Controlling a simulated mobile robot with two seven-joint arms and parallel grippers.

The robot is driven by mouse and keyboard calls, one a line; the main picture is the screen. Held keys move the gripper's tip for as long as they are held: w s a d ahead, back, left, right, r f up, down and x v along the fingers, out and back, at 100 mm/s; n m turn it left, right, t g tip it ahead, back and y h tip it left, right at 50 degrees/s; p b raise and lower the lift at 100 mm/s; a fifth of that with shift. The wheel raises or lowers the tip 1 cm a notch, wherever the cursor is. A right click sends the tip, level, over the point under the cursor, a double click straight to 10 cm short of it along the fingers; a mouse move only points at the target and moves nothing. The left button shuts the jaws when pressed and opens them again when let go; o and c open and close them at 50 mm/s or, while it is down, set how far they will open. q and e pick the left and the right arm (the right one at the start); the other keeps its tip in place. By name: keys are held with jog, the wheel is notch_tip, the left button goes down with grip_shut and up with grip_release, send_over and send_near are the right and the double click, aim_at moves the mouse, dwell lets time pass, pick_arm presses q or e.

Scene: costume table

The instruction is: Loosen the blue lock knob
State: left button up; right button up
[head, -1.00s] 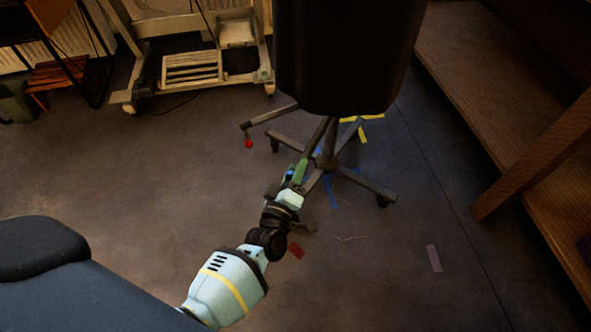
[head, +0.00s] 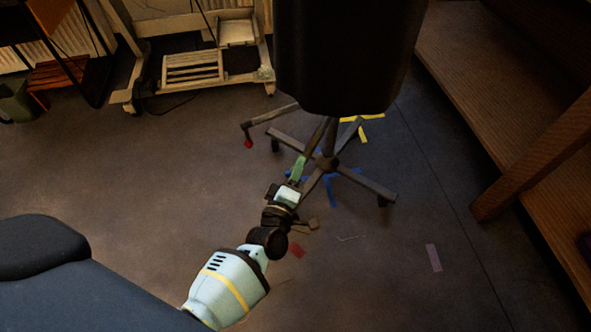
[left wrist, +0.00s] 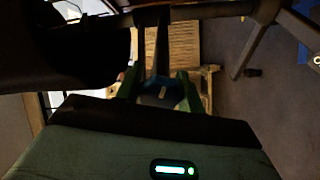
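The blue lock knob (left wrist: 160,91) shows dimly in the left wrist view, between my green fingertips and at the near end of a dark rod. My left gripper (head: 298,168) is low at the front of the dark stand's base in the head view. In the left wrist view its two fingers (left wrist: 160,84) stand one on each side of the knob and appear closed on it, though contact is hard to see in the dark. In the head view the knob is mostly hidden by the gripper. My right gripper is not in view.
The stand's legs (head: 366,184) spread around the gripper, below a large black body (head: 345,55). A red piece (head: 248,143) is at one leg's end. Blue tape (head: 331,190) and yellow tape (head: 363,134) mark the floor. A wooden shelf (head: 500,110) is at right; open floor lies left.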

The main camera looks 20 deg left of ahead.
pick_arm(q)
jog(key=o, duration=0.4)
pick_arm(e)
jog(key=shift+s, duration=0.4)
pick_arm(q)
jog(key=s, duration=0.2)
jog(key=s+p, duration=0.1)
jog(key=s, duration=0.2)
jog(key=s+p, duration=0.1)
jog(key=s, duration=0.2)
jog(key=shift+d+f, duration=0.2)
jog(key=shift+d, duration=0.15)
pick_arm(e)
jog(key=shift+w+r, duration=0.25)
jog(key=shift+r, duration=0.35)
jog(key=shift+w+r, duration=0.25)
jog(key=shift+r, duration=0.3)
pick_arm(q)
jog(key=shift+w, duration=0.1)
